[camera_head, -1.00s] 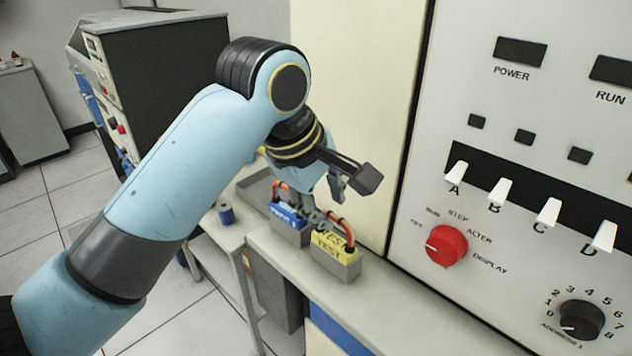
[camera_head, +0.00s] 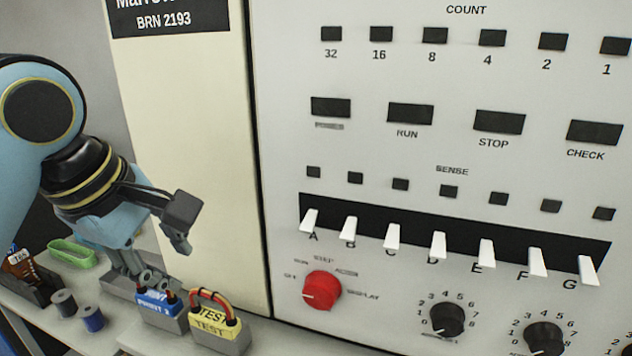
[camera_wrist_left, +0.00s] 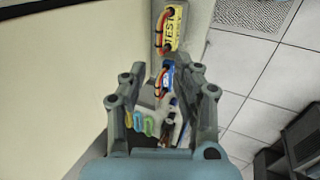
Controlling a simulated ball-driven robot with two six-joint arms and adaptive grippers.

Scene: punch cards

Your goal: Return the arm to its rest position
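My left arm comes in from the left in the head view. Its gripper (camera_head: 145,277) points down just above and behind a grey block with a blue label (camera_head: 158,302). In the left wrist view the gripper's fingers (camera_wrist_left: 166,90) stand apart with nothing held between them. The blue-labelled block (camera_wrist_left: 168,78) shows beyond them, with a yellow TEST block (camera_wrist_left: 173,30) farther up. The TEST block (camera_head: 213,325) stands right of the blue one in the head view. Both have red and black wire loops on top. My right gripper is in neither view.
A tall console panel (camera_head: 400,75) with white switches, a red knob (camera_head: 321,291) and black dials fills the right. On the bench at left are a green open-topped item (camera_head: 72,253), a grey spool (camera_head: 64,303) and a blue spool (camera_head: 92,318).

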